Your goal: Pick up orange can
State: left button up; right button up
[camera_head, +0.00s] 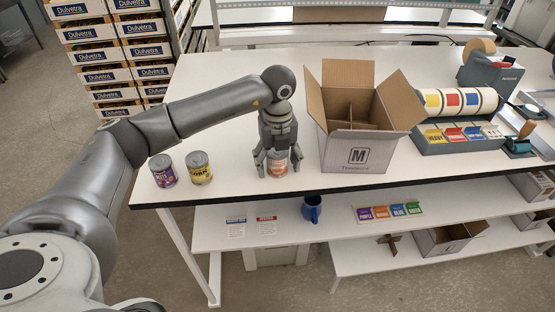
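The orange can (277,168) stands on the white table near its front edge, just left of the open box. My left gripper (277,160) points down over it, with its fingers on either side of the can. The fingers hide the can's upper part and sides. I cannot tell whether the fingers press on the can or stand slightly apart from it. The can appears upright and at table level. My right gripper is not in view.
A purple can (163,171) and a yellow corn can (199,168) stand to the left. An open divided cardboard box (345,152) is close on the right. The table's middle back (230,75) is clear.

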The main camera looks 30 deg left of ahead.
pick_arm(q)
jog(key=c, duration=0.9)
jog(key=shift+r, duration=0.1)
